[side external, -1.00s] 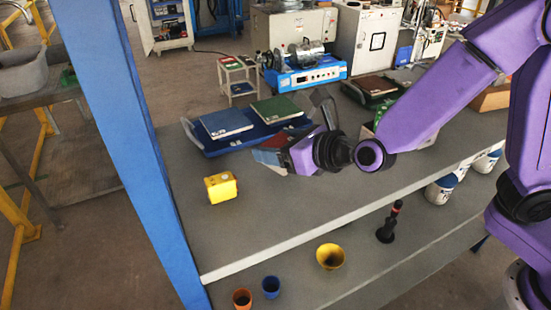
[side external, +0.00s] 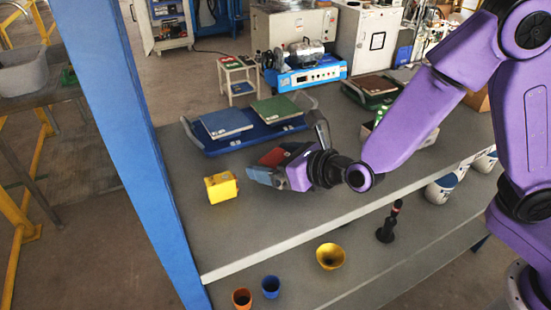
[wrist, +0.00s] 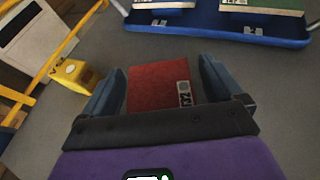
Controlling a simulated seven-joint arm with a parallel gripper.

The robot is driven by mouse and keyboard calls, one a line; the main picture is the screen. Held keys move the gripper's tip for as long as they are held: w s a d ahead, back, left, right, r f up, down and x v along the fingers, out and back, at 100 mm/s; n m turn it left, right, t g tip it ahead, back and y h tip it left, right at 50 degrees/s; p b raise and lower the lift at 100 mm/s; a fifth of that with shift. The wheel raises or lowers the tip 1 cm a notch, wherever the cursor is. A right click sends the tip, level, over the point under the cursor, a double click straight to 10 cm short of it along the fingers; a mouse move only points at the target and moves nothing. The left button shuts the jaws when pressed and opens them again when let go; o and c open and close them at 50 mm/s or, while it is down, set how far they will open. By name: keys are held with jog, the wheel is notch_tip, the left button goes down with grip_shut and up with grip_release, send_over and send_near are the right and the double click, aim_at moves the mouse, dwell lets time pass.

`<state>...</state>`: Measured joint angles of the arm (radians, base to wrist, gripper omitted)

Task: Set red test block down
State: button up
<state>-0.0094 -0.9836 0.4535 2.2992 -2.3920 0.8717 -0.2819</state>
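The red test block (wrist: 155,88) is a flat red tile with a white label at one corner. In the side view the block (side external: 275,157) shows between the fingers of my gripper (side external: 290,155), low over the grey bench (side external: 235,230).
A blue tray (side external: 215,150) with a blue tile (side external: 226,123) and a green tile (side external: 276,109) lies behind my gripper. A yellow block (side external: 221,187) stands to the left, also in the wrist view (wrist: 72,76). The bench in front of my gripper is clear.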

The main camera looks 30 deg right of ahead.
jog(key=shift+r, duration=0.1)
jog(key=shift+s+r, duration=0.15)
jog(key=shift+s, duration=0.05)
jog(key=v, duration=1.1)
jog(key=shift+s+d, duration=0.25)
jog(key=d+m+h, duration=0.1)
jog(key=d+m, duration=0.2)
jog(key=d+m+h, duration=0.2)
jog(key=d, duration=0.2)
jog(key=d+m+g+h, duration=0.1)
jog(key=d+m, duration=0.2)
jog(key=shift+w+d+f+m+h, duration=0.2)
jog(key=shift+d+f+m+h, duration=0.1)
jog(key=shift+h, duration=0.1)
jog(key=s+d+m+g, duration=0.1)
jog(key=d+m, duration=0.1)
jog(key=s+d+f+m+g+h, duration=0.1)
jog(key=d+m, duration=0.1)
jog(key=s+d+m+g+h, duration=0.1)
jog(key=s+d+m, duration=0.1)
jog(key=d+m, duration=0.1)
jog(key=shift+f, duration=0.4)
jog(key=s+d+m+g+y, duration=0.2)
jog(key=s+m+g, duration=0.6)
jog(key=s+m, duration=0.4)
jog(key=s+d, duration=0.1)
jog(key=s, duration=0.2)
jog(key=shift+s+f, duration=0.15)
jog(key=shift+f, duration=0.25)
